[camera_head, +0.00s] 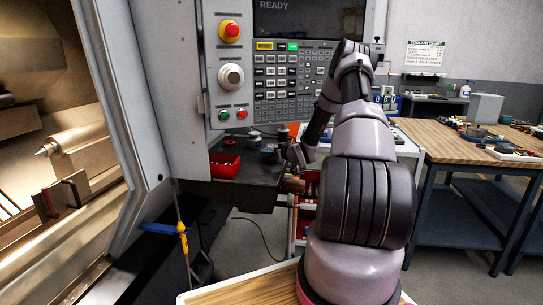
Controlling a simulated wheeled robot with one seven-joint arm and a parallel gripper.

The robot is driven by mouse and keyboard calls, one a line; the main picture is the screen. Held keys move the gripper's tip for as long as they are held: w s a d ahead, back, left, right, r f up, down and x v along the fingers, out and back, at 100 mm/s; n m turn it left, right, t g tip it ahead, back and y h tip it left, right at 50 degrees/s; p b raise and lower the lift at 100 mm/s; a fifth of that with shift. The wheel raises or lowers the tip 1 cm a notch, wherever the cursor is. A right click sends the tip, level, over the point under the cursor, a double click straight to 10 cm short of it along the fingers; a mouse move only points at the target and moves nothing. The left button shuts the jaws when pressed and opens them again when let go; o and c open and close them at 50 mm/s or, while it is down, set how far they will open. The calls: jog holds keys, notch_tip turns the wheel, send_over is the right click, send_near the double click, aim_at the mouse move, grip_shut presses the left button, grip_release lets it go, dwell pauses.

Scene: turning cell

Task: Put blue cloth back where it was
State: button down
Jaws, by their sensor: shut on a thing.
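My gripper (293,158) is small in the view, at the end of my arm, over the dark shelf below the control panel. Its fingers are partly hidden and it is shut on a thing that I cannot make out. A flat blue piece (158,229), which may be the blue cloth, lies on the ledge at the foot of the machine's door frame, well to the left of my gripper. I see no other clear blue cloth.
A dark shelf (243,190) holds a red bin (225,165) and small items. The control panel (280,80) stands above it. A yellow-handled tool (183,236) hangs by the ledge. A wooden workbench (455,140) is at right. Floor shows between.

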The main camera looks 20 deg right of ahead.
jog(key=shift+f, duration=0.6)
jog(key=shift+f, duration=0.1)
grip_release()
jog(key=v, duration=1.2)
